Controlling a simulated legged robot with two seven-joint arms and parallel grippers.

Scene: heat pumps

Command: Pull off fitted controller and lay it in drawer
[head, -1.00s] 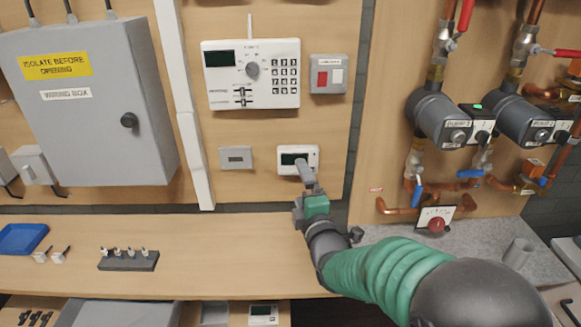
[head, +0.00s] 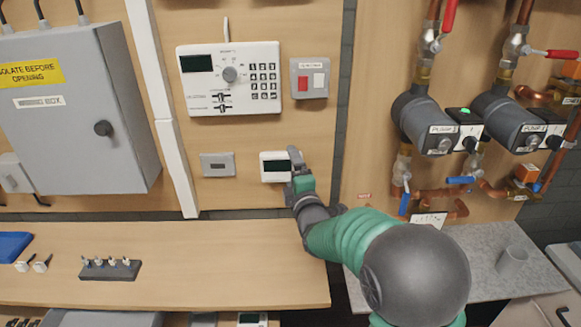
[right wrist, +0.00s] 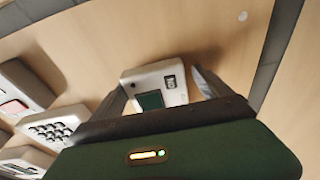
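The fitted controller (head: 274,172) is a small white box with a dark screen, on the wooden wall panel below the large white control unit. My right gripper (head: 295,158) is at its right side and hides part of it. In the right wrist view the controller (right wrist: 172,78) lies between the two spread fingers of the right gripper (right wrist: 160,90); the right finger looks slightly apart from it. The open drawer shows at the bottom edge of the head view, with another white controller (head: 252,320) in it; most of the drawer is cut off. My left gripper is out of view.
A grey blank plate (head: 217,165) is left of the controller, and a switch box (head: 309,78) is above right. The wooden bench (head: 220,265) juts out below, largely clear, with a dark peg block (head: 110,270). Pumps and pipes (head: 425,120) stand to the right.

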